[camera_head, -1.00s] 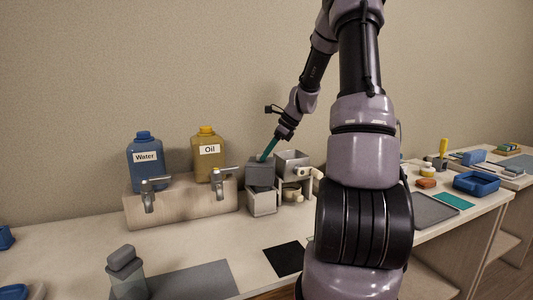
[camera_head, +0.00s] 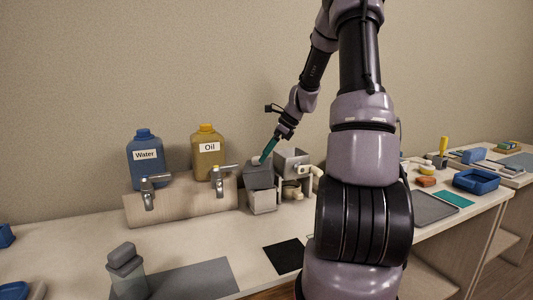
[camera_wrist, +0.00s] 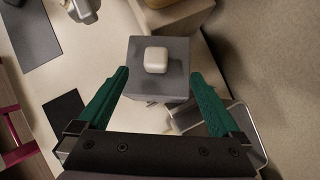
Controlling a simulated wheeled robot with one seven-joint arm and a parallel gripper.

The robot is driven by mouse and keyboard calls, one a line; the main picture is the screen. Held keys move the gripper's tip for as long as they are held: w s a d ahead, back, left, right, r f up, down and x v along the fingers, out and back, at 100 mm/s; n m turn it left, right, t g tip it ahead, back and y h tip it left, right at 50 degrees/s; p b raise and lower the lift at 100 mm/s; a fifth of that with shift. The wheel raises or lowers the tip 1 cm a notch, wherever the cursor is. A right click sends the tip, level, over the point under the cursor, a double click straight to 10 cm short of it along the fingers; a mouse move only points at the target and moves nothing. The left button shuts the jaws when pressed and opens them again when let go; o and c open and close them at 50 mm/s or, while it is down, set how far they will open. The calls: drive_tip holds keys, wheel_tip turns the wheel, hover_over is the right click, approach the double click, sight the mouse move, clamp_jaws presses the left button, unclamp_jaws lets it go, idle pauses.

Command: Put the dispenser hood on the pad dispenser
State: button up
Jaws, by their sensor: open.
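The dispenser hood (camera_head: 260,176), a dark grey box with a whitish knob (camera_head: 256,161) on top, sits on the lighter grey pad dispenser (camera_head: 262,202) beside the taps. I cannot tell whether it is fully seated. In the wrist view the hood (camera_wrist: 149,86) and its knob (camera_wrist: 155,60) show just ahead of my fingers; the hood hides the dispenser there. My gripper (camera_wrist: 159,75) is open and empty, its green fingers spread apart, the knob just beyond the tips. In the head view my gripper (camera_head: 265,155) is just above and right of the knob.
A metal container (camera_head: 293,160) with cream handles stands close to the right of the hood. A wooden stand (camera_head: 181,204) with taps, a Water jug (camera_head: 146,160) and an Oil jug (camera_head: 208,153) are to the left. A black mat (camera_head: 284,257) lies in front.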

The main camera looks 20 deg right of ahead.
idle(0.4)
drive_tip(key=v, duration=0.7)
idle(0.9)
drive_tip(key=shift+d+r, duration=0.1)
drive_tip(key=shift+r, duration=0.05)
drive_tip(key=v, duration=1.1)
drive_tip(key=s+a+r+n+h, duration=0.3)
drive_tip(key=s+a+r+n, duration=0.2)
drive_tip(key=s+a+n, duration=0.6)
drive_tip(key=s+a+n+t, duration=0.3)
drive_tip(key=s+a+n, duration=0.6)
drive_tip(key=s, duration=0.3)
drive_tip(key=shift+s+f+t+h, duration=0.2)
drive_tip(key=shift+s+t+h, duration=0.05)
drive_tip(key=shift+t+h, duration=0.15)
drive_tip(key=shift+a, duration=0.1)
idle(1.1)
